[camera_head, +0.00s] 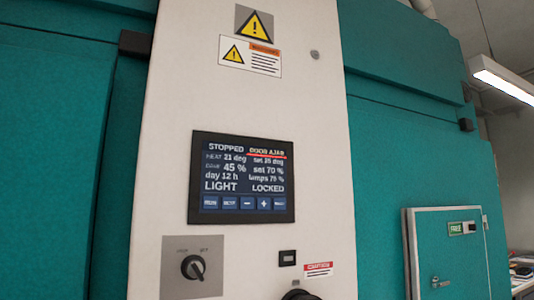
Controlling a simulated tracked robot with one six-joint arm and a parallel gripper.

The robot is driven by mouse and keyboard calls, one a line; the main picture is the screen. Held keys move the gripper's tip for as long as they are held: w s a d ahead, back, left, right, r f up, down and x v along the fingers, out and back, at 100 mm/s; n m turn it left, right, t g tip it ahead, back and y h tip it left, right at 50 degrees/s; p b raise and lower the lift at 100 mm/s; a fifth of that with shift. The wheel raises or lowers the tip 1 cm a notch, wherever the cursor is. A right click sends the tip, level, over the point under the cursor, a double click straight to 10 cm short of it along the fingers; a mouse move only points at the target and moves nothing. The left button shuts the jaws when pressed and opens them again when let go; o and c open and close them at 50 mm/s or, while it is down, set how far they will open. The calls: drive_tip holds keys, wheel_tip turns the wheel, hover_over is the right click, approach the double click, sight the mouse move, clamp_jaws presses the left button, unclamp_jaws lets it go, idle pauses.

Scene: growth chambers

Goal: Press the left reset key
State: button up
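A dark control screen (243,177) is set in a pale upright panel (170,120), slightly tilted in the picture. It reads "STOPPED", "DOOR AJAR" underlined in red, "LIGHT" and "LOCKED", with several values between. A row of blue keys runs along its bottom. The far-left key (210,202) and the one beside it (229,203) have labels too small to read surely. Then come a minus key (247,203), a plus key (264,203) and a far-right key (279,203). I cannot tell which is a reset key. My gripper is not in view.
Below the screen are a rotary knob (193,267), a small black-framed fitting (287,257) and a dark round part (299,295) cut off by the frame. Warning signs (253,25) are above. Teal walls (50,150) flank the panel. A small door (450,255) marked "FREE" is right.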

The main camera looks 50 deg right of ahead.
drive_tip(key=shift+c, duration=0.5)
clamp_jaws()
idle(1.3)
